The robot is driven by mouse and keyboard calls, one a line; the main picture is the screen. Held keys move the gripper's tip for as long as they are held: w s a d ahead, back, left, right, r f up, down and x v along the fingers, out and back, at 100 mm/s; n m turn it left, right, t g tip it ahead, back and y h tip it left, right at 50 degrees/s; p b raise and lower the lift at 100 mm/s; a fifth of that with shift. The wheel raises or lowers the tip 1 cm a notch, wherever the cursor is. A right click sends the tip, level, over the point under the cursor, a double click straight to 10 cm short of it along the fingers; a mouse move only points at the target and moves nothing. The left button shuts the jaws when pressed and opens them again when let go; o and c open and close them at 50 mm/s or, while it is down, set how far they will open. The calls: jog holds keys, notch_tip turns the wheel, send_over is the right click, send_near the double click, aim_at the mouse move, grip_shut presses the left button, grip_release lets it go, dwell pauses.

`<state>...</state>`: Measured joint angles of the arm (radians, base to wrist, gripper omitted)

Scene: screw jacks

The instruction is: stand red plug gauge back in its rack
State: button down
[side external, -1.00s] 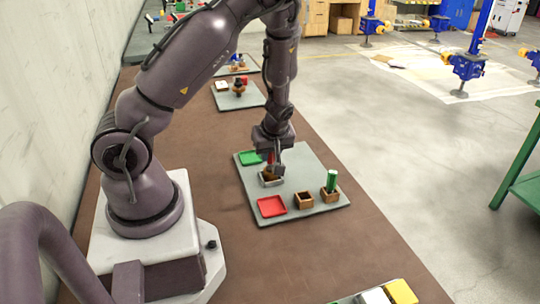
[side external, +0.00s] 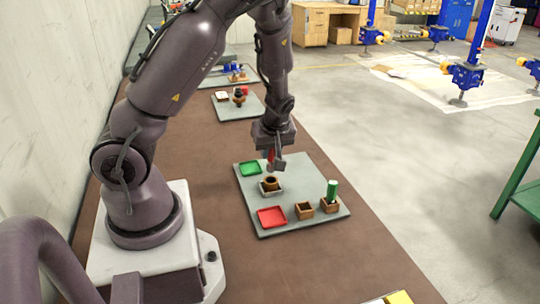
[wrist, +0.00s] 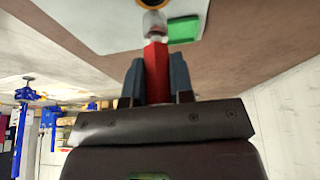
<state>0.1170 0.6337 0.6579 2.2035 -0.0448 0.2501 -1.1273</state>
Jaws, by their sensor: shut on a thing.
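My gripper (side external: 275,164) is shut on the red plug gauge (side external: 271,155), held in the air above the grey board. In the wrist view the red gauge (wrist: 155,68) stands between the fingers, with a pale grey end (wrist: 153,22) pointing away from my gripper. Below it, a dark brown and tan ring-like piece (side external: 270,184) sits in a small grey tray (side external: 264,193). Near the front of the board are an open, empty wooden block (side external: 304,210) and another block (side external: 328,205) with a green cylinder (side external: 332,189) upright in it. Which one is the rack is not clear.
The grey board (side external: 300,178) also carries a red tray (side external: 271,217) and a green tray (side external: 250,168), both empty. Another board with small parts (side external: 237,107) lies farther back. The brown bench around the board is mostly clear.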

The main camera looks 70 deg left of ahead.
jog(key=shift+r, duration=0.85)
